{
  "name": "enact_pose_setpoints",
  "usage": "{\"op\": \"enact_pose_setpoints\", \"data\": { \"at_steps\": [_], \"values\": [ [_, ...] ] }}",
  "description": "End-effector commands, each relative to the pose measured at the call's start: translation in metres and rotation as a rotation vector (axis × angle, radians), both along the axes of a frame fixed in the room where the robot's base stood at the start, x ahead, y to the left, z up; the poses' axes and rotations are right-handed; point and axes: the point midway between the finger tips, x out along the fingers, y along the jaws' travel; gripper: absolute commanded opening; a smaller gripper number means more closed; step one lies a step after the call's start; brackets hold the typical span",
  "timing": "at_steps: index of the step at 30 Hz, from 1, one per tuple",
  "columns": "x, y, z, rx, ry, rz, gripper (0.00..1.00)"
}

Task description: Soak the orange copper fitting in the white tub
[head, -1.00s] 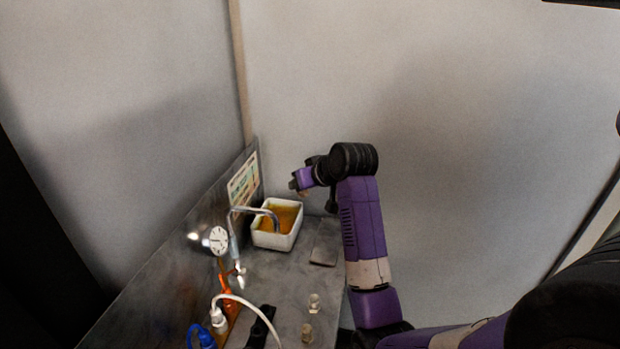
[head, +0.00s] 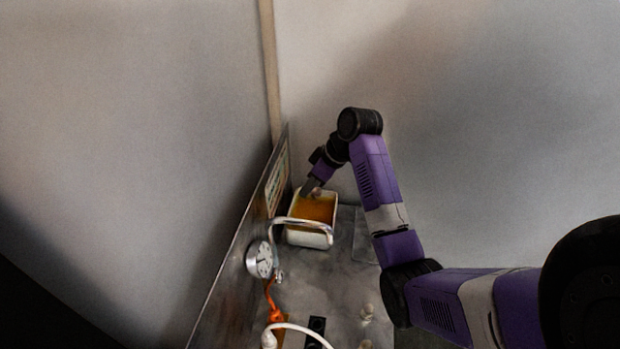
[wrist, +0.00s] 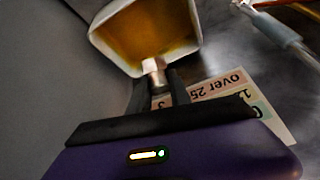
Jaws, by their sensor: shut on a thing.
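The white tub (head: 308,239) holds amber liquid and stands at the far end of the counter in the head view. It also fills the top of the wrist view (wrist: 182,57). My gripper (head: 311,187) is at the tub's far rim in the head view. In the wrist view my gripper (wrist: 156,84) is shut on a small pale, coppery fitting (wrist: 153,66) at its fingertips. The fitting overlaps the tub's near rim in that view. I cannot tell whether it is over the liquid or touching the rim.
A bent metal pipe (head: 300,221) arches in front of the tub. A round white gauge (head: 259,259) is beside the metal back panel. A printed card (wrist: 228,86) shows beside my gripper. Small pale fittings (head: 367,312) stand on the counter nearer me.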

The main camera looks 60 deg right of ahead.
Motion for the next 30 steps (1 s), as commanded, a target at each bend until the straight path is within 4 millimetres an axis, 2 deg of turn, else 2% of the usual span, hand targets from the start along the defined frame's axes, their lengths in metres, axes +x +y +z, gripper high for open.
{"op": "enact_pose_setpoints", "data": {
  "at_steps": [8, 30],
  "values": [
    [0.000, 0.000, -0.013, 0.000, 0.016, -0.001, 0.00],
    [0.000, 0.000, -0.080, -0.002, 0.015, -0.002, 0.00]
  ]
}}
